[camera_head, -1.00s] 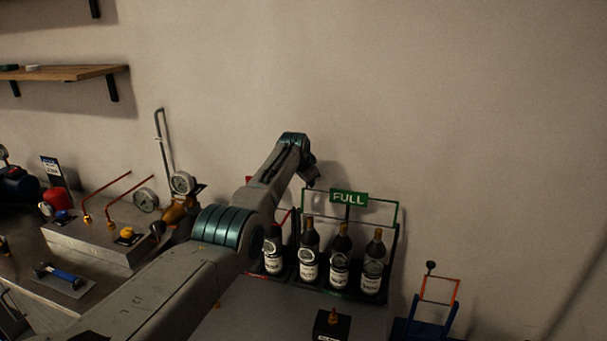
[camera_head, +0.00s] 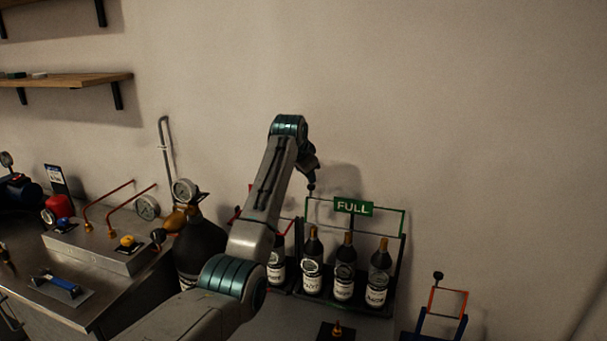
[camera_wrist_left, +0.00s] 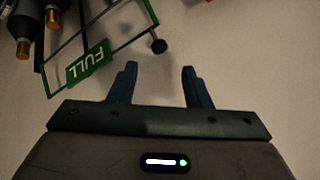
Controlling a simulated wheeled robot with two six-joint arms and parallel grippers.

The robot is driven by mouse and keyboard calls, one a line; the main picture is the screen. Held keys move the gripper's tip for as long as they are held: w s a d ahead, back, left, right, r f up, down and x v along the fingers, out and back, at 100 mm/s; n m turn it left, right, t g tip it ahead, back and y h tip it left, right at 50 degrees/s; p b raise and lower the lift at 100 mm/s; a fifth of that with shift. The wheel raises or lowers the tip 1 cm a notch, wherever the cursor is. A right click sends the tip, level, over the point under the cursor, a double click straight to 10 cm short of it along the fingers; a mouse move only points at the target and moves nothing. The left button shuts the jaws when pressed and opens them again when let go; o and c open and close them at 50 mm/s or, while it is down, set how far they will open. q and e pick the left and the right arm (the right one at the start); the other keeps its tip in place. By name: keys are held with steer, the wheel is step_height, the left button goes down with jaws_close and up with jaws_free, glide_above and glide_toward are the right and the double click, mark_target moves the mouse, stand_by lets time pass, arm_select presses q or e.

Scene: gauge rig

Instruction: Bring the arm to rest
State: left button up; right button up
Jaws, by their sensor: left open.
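My left arm (camera_head: 268,190) comes in from the lower left of the head view and bends upward in front of the wall. In that view its wrist is above the rack with the green FULL sign (camera_head: 353,207), and the fingers are hard to make out. In the left wrist view my left gripper (camera_wrist_left: 158,80) has its two blue fingers apart with nothing between them. The FULL sign (camera_wrist_left: 88,64) and rack frame show at the upper left there, apart from the fingers. My right gripper is not in view.
Several dark bottles (camera_head: 343,270) stand in the rack. A large dark cylinder with a gauge (camera_head: 200,245) stands left of my arm. A metal bench (camera_head: 120,280) holds red pipes and a blue-handled tool (camera_head: 57,284). A small orange and blue stand (camera_head: 440,310) is at right.

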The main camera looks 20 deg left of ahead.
arm_select(q)
steer(key=shift+s+a+r, duration=0.1)
steer(key=shift+s+r, duration=0.25)
steer(key=shift+r, duration=0.15)
